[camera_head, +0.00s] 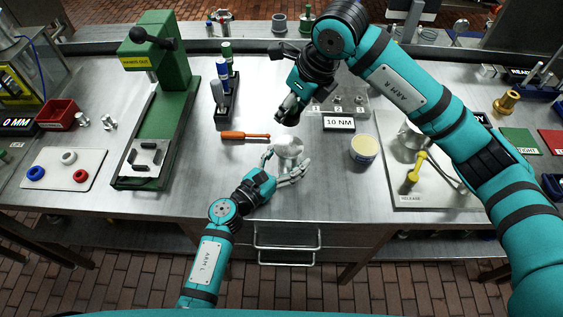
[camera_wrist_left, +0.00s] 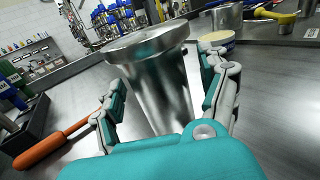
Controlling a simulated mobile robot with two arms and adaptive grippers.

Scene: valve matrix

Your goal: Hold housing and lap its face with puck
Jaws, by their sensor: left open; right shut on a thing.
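The housing (camera_head: 288,150) is a silver flanged metal body on the bench in front of me. In the left wrist view the housing (camera_wrist_left: 158,80) stands between the fingers, wide round face up, narrowing downward. My left gripper (camera_head: 285,168) is open around it, one finger on each side; in the left wrist view the left finger (camera_wrist_left: 112,105) shows a gap to it. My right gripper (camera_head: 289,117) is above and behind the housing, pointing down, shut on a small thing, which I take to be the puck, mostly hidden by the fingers.
An orange-handled tool (camera_head: 245,135) lies left of the housing. A tub of pale paste (camera_head: 363,150) stands to the right, near a "10 NM" sign (camera_head: 339,123). A green press (camera_head: 150,110) stands at left, and a plate with a yellow-handled lever (camera_head: 414,172) at right.

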